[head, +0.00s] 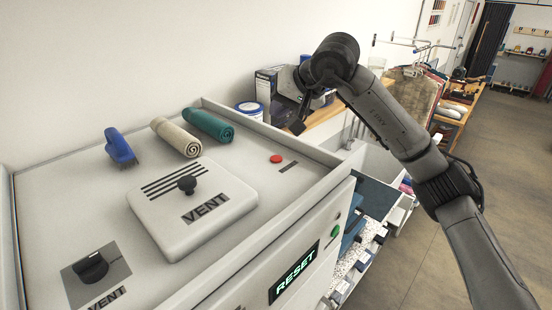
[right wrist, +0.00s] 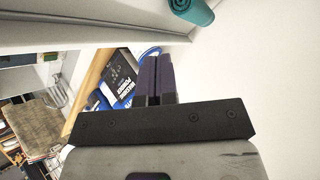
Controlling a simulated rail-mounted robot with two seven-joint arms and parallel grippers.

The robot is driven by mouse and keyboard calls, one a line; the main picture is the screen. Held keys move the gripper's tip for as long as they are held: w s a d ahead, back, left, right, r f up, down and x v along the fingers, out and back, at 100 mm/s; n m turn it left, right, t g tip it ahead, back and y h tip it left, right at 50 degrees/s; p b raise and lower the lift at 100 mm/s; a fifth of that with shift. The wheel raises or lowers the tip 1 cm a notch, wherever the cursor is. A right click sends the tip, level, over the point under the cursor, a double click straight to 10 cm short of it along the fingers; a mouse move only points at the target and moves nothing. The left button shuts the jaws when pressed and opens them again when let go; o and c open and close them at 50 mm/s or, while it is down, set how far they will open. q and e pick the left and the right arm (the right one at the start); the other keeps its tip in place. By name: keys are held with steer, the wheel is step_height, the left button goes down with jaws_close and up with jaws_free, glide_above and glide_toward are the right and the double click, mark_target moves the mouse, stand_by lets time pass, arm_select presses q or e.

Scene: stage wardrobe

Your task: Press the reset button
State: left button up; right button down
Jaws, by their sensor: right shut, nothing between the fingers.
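A red round button (head: 276,158) sits on the white machine's top panel, near its right edge, with a small dark label beside it. A green round button (head: 336,231) is on the machine's front face, near a dark display (head: 293,272) reading RESET in green letters. Which button the task means I cannot tell for sure. My right gripper (head: 297,126) is above and beyond the machine's far right edge, apart from both buttons. Its fingers (right wrist: 155,72) are shut and empty in the right wrist view, where neither button shows. My left gripper is not in view.
The machine top holds a vent lid (head: 192,207) with a black knob, a black dial (head: 91,267), a blue brush (head: 120,147), a beige roll (head: 176,137) and a teal roll (head: 209,125). A raised rim borders it. Boxes and a tub (head: 249,110) stand behind it.

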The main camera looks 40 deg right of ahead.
steer(key=b, duration=0.6)
glide_above(279, 157)
step_height(279, 157, down, 8)
steer(key=shift+a+r, duration=0.15)
steer(key=shift+r, duration=0.05)
steer(key=shift+f+b, duration=0.45)
steer(key=shift+f, duration=0.05)
stand_by(0.9)
steer(key=shift+f, duration=0.2)
steer(key=shift+f, duration=0.25)
steer(key=shift+f, duration=0.15)
stand_by(0.8)
